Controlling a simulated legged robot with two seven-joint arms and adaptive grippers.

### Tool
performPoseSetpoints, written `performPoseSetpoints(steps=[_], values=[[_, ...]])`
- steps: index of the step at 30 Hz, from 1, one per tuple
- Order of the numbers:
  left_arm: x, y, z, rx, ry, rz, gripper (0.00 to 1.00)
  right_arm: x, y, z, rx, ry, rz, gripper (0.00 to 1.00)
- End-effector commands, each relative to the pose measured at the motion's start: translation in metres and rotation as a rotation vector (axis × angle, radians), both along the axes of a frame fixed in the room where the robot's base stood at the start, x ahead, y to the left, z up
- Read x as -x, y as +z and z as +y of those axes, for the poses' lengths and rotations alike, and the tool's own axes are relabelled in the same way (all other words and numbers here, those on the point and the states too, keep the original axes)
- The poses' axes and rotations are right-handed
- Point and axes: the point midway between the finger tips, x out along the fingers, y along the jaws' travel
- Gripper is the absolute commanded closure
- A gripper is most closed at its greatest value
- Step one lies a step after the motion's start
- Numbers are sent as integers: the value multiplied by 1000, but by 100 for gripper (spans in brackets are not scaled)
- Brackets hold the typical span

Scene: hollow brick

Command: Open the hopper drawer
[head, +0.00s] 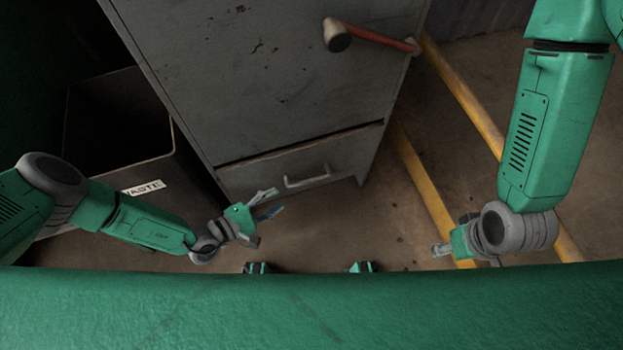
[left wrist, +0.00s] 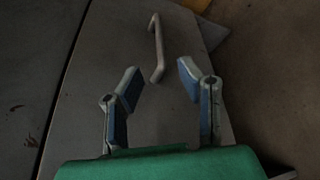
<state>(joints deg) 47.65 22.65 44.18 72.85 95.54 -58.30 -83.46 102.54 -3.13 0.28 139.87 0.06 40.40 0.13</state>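The hopper drawer (head: 340,153) is the low front panel of a grey metal cabinet, with a dark gap along its top edge. Its pale bar handle (head: 307,178) shows near the panel's lower middle. My left gripper (head: 272,203) is just left of the handle and apart from it in the head view. In the left wrist view, the gripper (left wrist: 156,80) is open, with its blue-padded fingers spread and nothing between them. The handle (left wrist: 156,48) stands just beyond the fingertips. My right gripper (head: 440,250) hangs to the right, far from the drawer; its fingers are too small to read.
The cabinet (head: 250,70) has a red lever (head: 375,37) with a round knob on its upper front. A dark waste bin (head: 110,125) stands left of the cabinet. Yellow floor lines (head: 425,185) run on the right. The floor in front of the drawer is mostly clear.

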Motion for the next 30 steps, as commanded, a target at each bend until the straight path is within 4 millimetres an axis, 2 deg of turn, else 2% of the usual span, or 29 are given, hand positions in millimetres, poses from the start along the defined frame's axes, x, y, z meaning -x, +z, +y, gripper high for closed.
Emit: performPoseSetpoints(steps=[6, 13, 19, 30], values=[[-28, -12, -42, -4, -6, -2, 68, 0, -22, 0, 0, 1, 0, 60], [-53, -21, -77, -5, -7, -1, 68, 0, -40, 0, 0, -1, 0, 60], [-66, -25, -92, -2, -5, 2, 68, 0, -49, 0, 0, -1, 0, 60], [-69, -24, -97, -5, -6, 2, 68, 0, -49, 0, 0, 0, 0, 60]])
